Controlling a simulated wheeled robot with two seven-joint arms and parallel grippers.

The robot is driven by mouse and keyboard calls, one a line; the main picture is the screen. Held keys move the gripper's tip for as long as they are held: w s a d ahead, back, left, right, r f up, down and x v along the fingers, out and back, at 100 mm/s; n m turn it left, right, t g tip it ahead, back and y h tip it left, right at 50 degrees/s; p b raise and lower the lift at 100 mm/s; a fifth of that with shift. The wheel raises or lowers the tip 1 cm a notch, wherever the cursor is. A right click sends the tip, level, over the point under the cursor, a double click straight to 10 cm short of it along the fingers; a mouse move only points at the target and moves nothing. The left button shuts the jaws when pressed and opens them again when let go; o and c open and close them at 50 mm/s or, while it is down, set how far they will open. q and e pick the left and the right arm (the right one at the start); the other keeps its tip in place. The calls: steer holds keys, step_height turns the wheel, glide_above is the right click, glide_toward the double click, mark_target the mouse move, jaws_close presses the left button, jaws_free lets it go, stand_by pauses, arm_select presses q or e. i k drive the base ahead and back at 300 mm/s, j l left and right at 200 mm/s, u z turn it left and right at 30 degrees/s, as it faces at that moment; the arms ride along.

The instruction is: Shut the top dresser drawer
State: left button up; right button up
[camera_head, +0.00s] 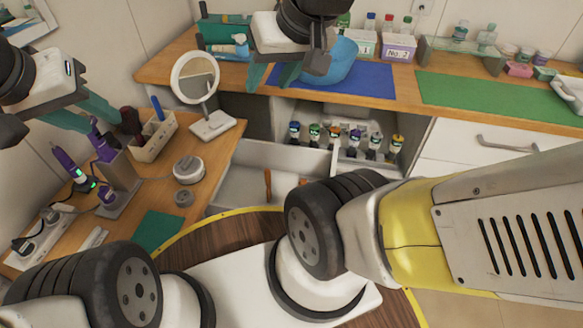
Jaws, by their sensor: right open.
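A white drawer (238,188) stands pulled out from under the wooden counter, in the middle of the view. Items with orange-brown handles (268,184) show inside it. Its lower part is hidden by my base and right arm. My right gripper (272,78) is open, with teal fingers pointing down over the counter, above and behind the drawer and near the blue bowl. My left gripper (100,122) is at the far left, with its teal fingers apart, above the side counter near the purple tools. Neither gripper visibly touches the drawer.
A round mirror (196,78) stands at the counter corner, left of the drawer. Several bottles (350,138) stand in an open compartment behind it. A blue bowl (333,64) sits on a blue mat (365,80). A closed drawer (470,145) is at right.

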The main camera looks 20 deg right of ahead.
mark_target(242, 185)
steer(key=z, duration=0.2)
steer(key=k+l+z, duration=0.15)
steer(key=l, duration=0.2)
steer(key=k+l+z, duration=0.1)
steer(key=l, duration=0.25)
steer(key=k+l+z, duration=0.15)
steer(key=l, duration=0.2)
steer(key=j, duration=0.65)
